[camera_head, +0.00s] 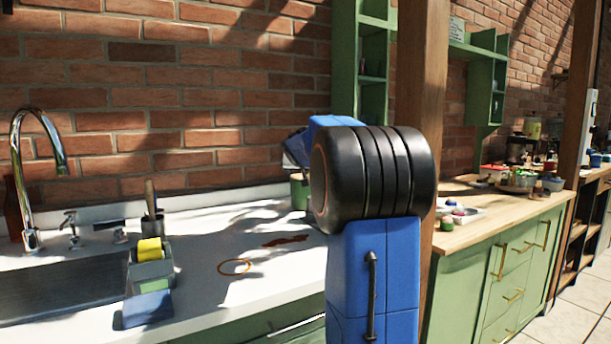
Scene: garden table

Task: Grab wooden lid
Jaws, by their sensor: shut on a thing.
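I cannot make out the wooden lid in this view. My gripper is not in view; my blue arm with its black ribbed joint fills the middle and hides what is behind it. A green pot (300,192) stands at the back of the white counter (205,284), partly hidden by my arm. A thin orange-brown ring (235,267) lies flat on the counter, and a flat reddish-brown piece (286,241) lies behind it.
A faucet (31,165) and sink (70,285) are at left, beside a grey caddy (151,268) with a yellow sponge (150,250). A wooden post (421,75) rises behind my arm. A wooden-topped counter (500,214) at right holds several small items.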

